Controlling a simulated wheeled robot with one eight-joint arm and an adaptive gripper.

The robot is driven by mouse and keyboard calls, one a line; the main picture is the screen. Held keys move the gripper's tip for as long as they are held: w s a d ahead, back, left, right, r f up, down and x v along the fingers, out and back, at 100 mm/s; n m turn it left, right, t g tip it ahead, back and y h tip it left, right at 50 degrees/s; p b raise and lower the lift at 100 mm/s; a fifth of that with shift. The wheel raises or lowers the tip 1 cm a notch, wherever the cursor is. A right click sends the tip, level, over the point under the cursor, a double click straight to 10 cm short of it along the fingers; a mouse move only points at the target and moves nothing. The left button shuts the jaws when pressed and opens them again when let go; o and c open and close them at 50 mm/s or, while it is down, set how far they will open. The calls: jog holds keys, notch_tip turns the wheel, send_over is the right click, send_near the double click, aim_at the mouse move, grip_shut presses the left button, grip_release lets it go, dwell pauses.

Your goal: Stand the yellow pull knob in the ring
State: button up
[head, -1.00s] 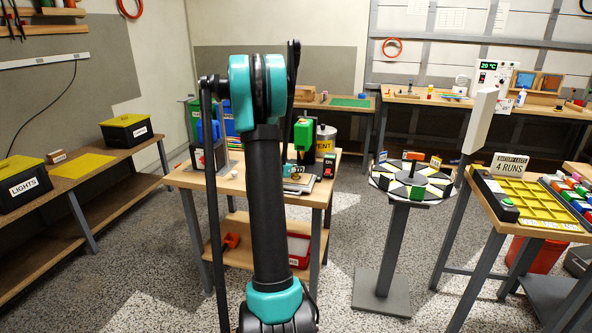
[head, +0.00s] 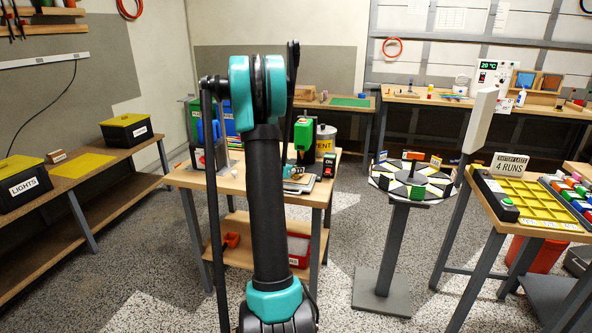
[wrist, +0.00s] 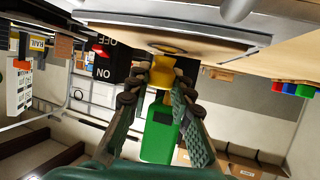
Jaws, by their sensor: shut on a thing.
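In the wrist view, which looks upside down, my gripper (wrist: 160,88) is shut on the yellow pull knob (wrist: 163,71). The knob sits between the fingertips. Its far end is close to a dark oval ring (wrist: 168,48) on a light wooden surface (wrist: 205,42). I cannot tell whether the knob touches the ring or is inside it. In the head view, my arm hides most of the work area, and the knob and ring cannot be made out there.
A green machine (head: 303,134) stands on the wooden table; a green body (wrist: 160,135) shows behind my fingers in the wrist view. A black ON/OFF box (wrist: 104,60) is close by. A round black-and-white wheel stand (head: 413,183) is to the right. Speckled floor is open in front.

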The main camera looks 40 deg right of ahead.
jog(key=shift+f, duration=0.3)
jog(key=o, duration=0.9)
jog(key=v, duration=1.2)
jog(key=shift+r, duration=0.1)
